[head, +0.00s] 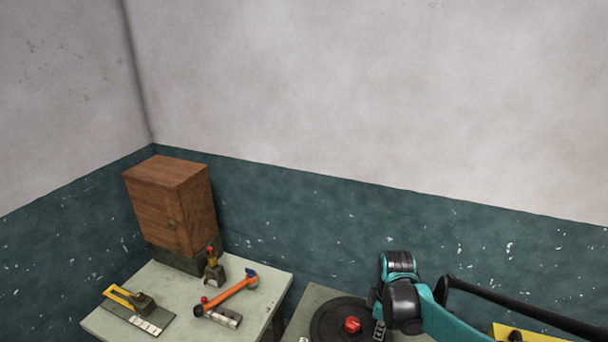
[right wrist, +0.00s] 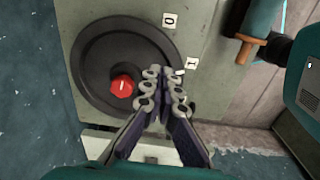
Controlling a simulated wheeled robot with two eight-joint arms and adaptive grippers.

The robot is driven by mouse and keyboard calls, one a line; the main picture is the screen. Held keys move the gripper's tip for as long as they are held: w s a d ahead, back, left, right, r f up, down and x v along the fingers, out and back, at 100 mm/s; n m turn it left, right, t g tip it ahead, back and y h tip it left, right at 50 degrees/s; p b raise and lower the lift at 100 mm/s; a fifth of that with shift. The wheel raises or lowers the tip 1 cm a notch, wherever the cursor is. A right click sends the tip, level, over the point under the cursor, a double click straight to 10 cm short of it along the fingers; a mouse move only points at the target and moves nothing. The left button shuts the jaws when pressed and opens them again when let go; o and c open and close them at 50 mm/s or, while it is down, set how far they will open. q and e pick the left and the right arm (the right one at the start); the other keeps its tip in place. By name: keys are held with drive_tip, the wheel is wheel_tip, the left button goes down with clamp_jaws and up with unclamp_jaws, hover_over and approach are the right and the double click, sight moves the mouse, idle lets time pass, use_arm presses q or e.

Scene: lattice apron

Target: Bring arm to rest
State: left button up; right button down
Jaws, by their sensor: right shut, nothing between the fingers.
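My right gripper (right wrist: 164,76) is shut and empty in the right wrist view, with its two fingers together. It hangs over the right part of a black round disc (right wrist: 97,48), and a red knob (right wrist: 123,86) on the disc lies to the left of the fingers. In the head view the right arm comes in from the lower right. The right gripper (head: 379,330) is partly cut off at the bottom edge, just right of the red knob (head: 352,324) and disc (head: 325,315). I cannot tell whether it touches the disc. My left gripper is not in view.
White tags marked 0 (right wrist: 169,20) and 1 (right wrist: 192,63) sit beside the disc. A pale table (head: 170,275) at left holds a hammer (head: 232,293), a yellow-handled tool (head: 122,296) and a wooden cabinet (head: 165,208). A yellow object (head: 540,334) shows at lower right.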

drive_tip(key=s+a+m+t+b, duration=0.2)
drive_tip(key=s+m+t+b, duration=0.1)
drive_tip(key=s+m, duration=0.3)
drive_tip(key=s+a+m+t+b, duration=0.3)
drive_tip(key=s+m+b, duration=0.2)
drive_tip(key=s+m, duration=0.1)
drive_tip(key=shift+s+a+f+t+b, duration=0.2)
drive_tip(key=shift+s+a+t+b, duration=0.2)
drive_tip(key=shift+s, duration=0.45)
